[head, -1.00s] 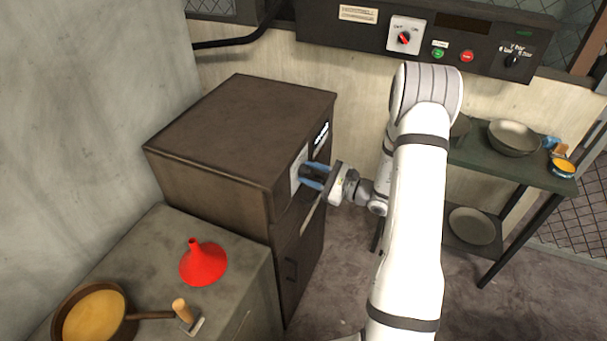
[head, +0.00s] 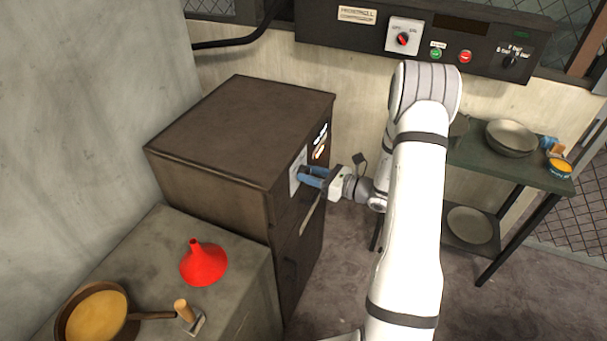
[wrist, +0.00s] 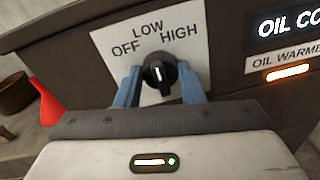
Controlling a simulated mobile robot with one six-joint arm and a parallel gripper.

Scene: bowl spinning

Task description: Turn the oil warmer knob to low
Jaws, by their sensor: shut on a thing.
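The oil warmer is a dark brown cabinet (head: 235,125) at the left centre of the head view. Its black knob (wrist: 159,74) sits on a white plate (wrist: 105,42) marked OFF, LOW and HIGH from left to right. The white mark on the knob points up, about toward LOW. My gripper (wrist: 160,86) has its two blue fingers on either side of the knob, shut on it. In the head view my gripper (head: 312,177) is against the cabinet front and hides the knob. An orange light (wrist: 288,72) is lit beside the OIL WARMER label.
A red funnel (head: 204,263) and a pan (head: 75,325) of yellowish liquid stand on the grey counter at the lower left. A control panel (head: 345,30) is on the back wall. A table (head: 475,160) with bowls is at the right.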

